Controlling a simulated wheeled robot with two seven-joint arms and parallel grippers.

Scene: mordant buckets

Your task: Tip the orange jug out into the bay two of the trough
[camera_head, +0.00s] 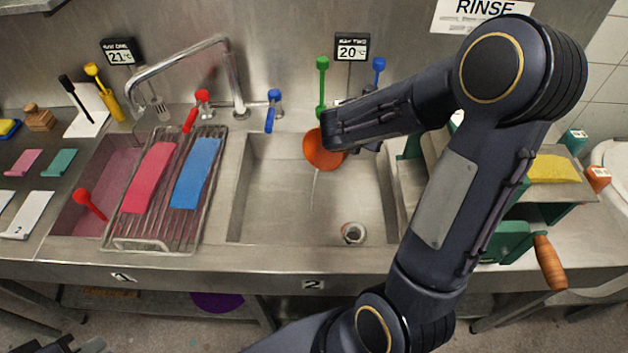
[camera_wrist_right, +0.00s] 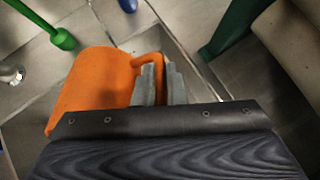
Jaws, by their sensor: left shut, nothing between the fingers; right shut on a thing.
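The orange jug (camera_head: 322,152) is over the back part of bay two (camera_head: 270,215) of the trough, partly hidden by my right arm. It looks tilted, and a thin pale streak runs down below it. In the right wrist view my right gripper (camera_wrist_right: 160,84) is shut on the handle of the jug (camera_wrist_right: 95,85). In the head view the right fingers are hidden behind the arm. My left gripper (camera_head: 80,346) is at the bottom left edge, shut and empty, away from the trough. Bay two has a "2" plate (camera_head: 313,285) on its front.
A rack (camera_head: 150,243) with red and blue cloths covers much of bay one (camera_head: 108,170). A tap (camera_head: 232,85) and a green-handled tool (camera_head: 322,88) stand behind. A green machine with a wooden handle (camera_head: 548,262) stands right. A drain (camera_head: 353,233) lies in bay two.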

